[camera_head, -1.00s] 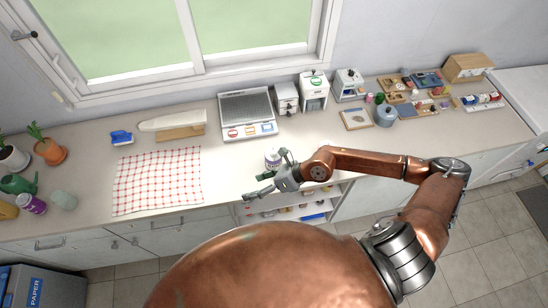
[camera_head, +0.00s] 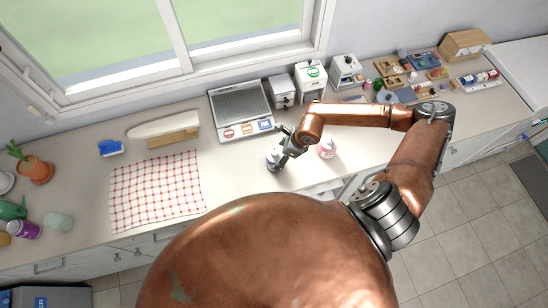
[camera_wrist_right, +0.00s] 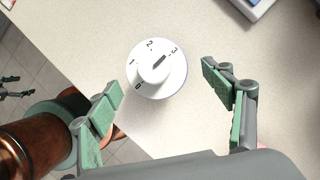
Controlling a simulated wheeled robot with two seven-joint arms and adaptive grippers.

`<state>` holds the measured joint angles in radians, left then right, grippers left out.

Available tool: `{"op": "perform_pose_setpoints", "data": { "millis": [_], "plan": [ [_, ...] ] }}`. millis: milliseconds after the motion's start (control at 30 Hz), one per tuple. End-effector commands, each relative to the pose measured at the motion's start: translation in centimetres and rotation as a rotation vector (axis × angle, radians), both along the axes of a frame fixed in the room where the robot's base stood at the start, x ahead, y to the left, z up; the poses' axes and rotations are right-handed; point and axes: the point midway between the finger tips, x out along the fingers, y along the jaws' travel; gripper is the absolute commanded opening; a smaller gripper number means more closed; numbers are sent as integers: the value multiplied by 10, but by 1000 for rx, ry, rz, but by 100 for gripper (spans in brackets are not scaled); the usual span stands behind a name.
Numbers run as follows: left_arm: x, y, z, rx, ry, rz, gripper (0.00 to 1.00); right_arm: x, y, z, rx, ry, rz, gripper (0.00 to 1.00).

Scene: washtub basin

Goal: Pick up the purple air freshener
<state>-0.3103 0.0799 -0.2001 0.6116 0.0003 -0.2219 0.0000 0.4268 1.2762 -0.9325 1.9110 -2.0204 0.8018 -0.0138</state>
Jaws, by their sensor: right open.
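The purple air freshener (camera_head: 272,161) stands on the counter below the scale, partly hidden by my right gripper (camera_head: 286,148). In the right wrist view I look down on its round white dial top (camera_wrist_right: 157,69), marked 0 to 3, with a thin purplish edge. My right gripper (camera_wrist_right: 161,75) is open, its green-padded fingers apart on either side of the dial in that view. No contact shows. A small dark part at the left edge of the wrist view looks like my left gripper (camera_wrist_right: 12,86); its jaws are too small to judge.
A similar white container with a pinkish label (camera_head: 327,149) stands just right of my right gripper. The scale (camera_head: 241,112) is behind. A checked cloth (camera_head: 157,190) lies to the left, and a purple can (camera_head: 25,230) stands at far left.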

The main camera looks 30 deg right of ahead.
Motion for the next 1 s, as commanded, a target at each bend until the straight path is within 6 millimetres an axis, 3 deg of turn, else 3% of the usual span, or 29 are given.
{"op": "perform_pose_setpoints", "data": {
  "millis": [167,300,467,600,1000],
  "plan": [
    [-4,0,18,0,4,1,72,6,10,-20,3,2,-1,74],
    [8,0,21,0,-11,-1,72,12,13,-36,3,0,0,74],
    [30,-2,23,-2,-39,-7,72,13,14,-41,2,0,2,74],
    [31,-2,23,-2,-40,-7,72,13,15,-41,1,0,3,73],
    [9,0,21,0,-13,-2,72,13,15,-41,3,0,3,46]
  ]
}}
